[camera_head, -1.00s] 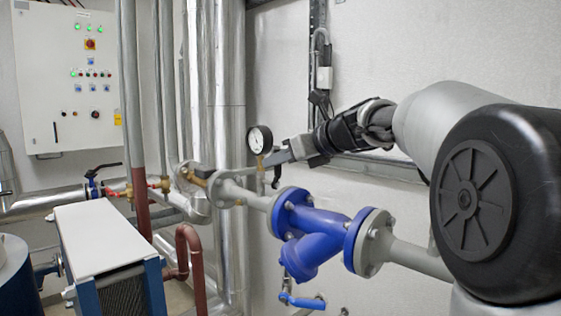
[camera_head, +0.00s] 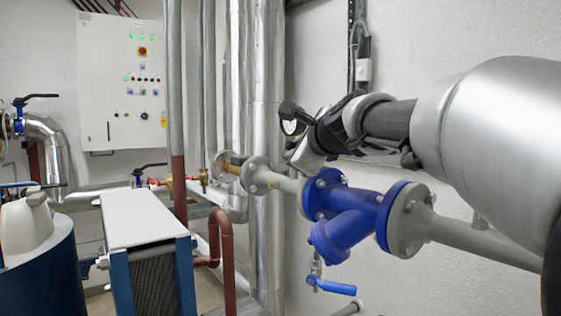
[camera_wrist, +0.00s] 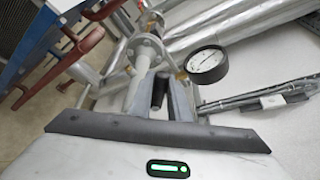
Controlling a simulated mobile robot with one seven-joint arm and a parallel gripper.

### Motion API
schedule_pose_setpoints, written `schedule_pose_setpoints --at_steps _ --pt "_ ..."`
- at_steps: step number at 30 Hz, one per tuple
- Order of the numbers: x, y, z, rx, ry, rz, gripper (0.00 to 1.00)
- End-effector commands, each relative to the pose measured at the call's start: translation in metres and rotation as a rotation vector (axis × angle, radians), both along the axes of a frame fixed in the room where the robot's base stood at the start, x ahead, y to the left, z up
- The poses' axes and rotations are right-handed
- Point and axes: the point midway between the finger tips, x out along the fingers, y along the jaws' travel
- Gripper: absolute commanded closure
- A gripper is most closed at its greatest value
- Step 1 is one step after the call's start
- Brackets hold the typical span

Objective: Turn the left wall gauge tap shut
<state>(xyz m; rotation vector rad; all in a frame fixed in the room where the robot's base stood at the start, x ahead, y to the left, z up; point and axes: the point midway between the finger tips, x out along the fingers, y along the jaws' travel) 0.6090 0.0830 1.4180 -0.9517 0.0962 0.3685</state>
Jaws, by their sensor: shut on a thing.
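The wall gauge (camera_head: 290,124), with a round white dial and dark rim, is partly covered by my wrist in the head view. It shows clearly in the wrist view (camera_wrist: 207,64), right of my gripper. My gripper (camera_wrist: 160,92) is shut on the dark tap handle (camera_wrist: 159,88), which stands between its two grey fingers. In the head view my gripper (camera_head: 304,158) is just below and right of the gauge, and the handle is hidden there. The tap's exact angle cannot be told.
A grey flanged pipe with a blue strainer (camera_head: 345,218) runs just below my gripper. A lower valve has a blue handle (camera_head: 331,287). A control cabinet (camera_head: 124,82) and a white-topped plate exchanger (camera_head: 142,219) stand left.

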Motion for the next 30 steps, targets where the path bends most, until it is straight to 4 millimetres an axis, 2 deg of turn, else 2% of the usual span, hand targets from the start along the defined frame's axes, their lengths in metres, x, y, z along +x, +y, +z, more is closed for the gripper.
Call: schedule_pose_setpoints --at_steps 1,12,21,30 --pt "-0.002 0.003 -0.011 -0.036 -0.025 0.002 1.00" --pt "-0.006 0.010 -0.029 -0.296 -0.198 0.001 1.00" --pt "-0.007 0.012 -0.035 -0.424 -0.282 0.002 1.00" --pt "-0.007 0.011 -0.035 -0.467 -0.310 0.001 1.00"
